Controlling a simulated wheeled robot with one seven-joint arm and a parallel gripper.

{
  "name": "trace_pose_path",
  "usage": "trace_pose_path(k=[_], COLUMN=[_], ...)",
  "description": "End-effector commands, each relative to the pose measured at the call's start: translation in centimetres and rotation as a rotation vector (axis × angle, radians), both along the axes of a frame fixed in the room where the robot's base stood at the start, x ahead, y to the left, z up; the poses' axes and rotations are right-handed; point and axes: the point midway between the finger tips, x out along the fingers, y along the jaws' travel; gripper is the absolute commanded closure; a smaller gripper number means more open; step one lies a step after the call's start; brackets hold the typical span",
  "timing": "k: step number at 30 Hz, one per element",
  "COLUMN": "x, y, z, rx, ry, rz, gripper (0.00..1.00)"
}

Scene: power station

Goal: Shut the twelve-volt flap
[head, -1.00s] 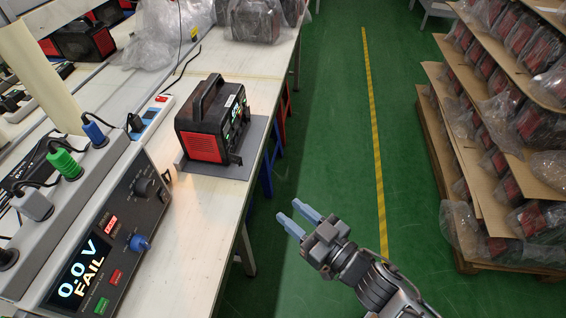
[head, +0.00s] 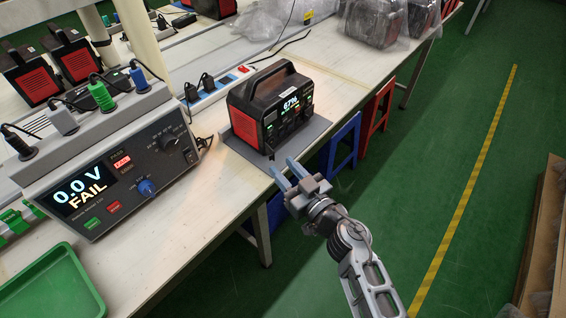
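The power station (head: 274,104) is a black box with red end panels and a top handle. It stands upright on a grey mat (head: 312,134) on the bench, and its lit display reads about 67%. A small dark piece sticks out low at the front left corner; I cannot tell whether it is the twelve-volt flap. My gripper (head: 284,176) has two blue-grey fingers spread apart with nothing between them. It is in front of the power station, near the bench edge, and appears apart from it.
A tester (head: 118,178) showing 0.0 V FAIL stands left of the power station, with plugs on top. A green tray (head: 50,285) is at the lower left. Wrapped units (head: 376,22) stand farther along the bench. Blue (head: 343,145) and red (head: 377,108) stools are below the bench edge. Green floor lies right.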

Motion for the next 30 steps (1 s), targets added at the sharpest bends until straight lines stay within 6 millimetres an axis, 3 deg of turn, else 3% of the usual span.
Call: trace_pose_path(k=[7, 18, 30], x=[2.3, 2.7, 2.7], y=[1.9, 2.2, 2.2], z=[-0.1, 0.0, 0.0], rx=[0.000, 0.000, 0.000], ry=[-0.001, 0.000, 0.000], rz=[0.001, 0.000, -0.001], gripper=[0.62, 0.62, 1.00])
